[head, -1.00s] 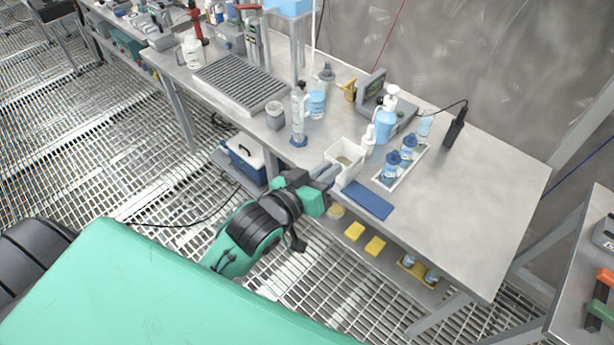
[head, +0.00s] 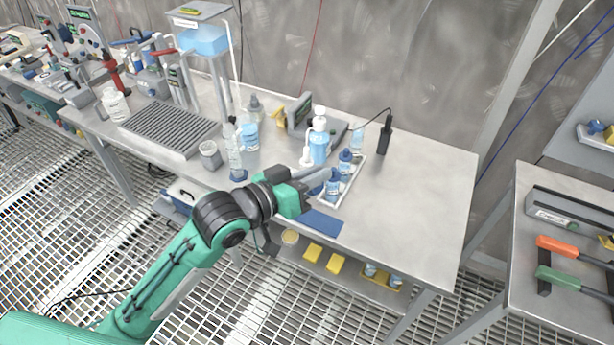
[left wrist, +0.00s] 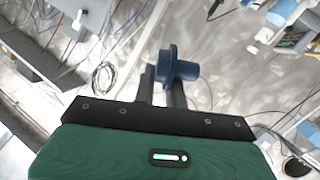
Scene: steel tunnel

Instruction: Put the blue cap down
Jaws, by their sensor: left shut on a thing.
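My left gripper (head: 318,180) reaches over the bench from the left, above the front edge of the white tray (head: 349,187). In the left wrist view, its two dark fingers (left wrist: 160,88) are shut on a blue cap (left wrist: 182,68), a flanged cap at the fingertips. My right gripper is not in view.
A pump bottle (head: 319,147) stands behind the gripper. A clear bottle on a blue base (head: 234,152) and a grey cup (head: 210,154) stand to the left. The bench's right part (head: 420,190) is clear. Yellow blocks (head: 335,263) lie on the lower shelf.

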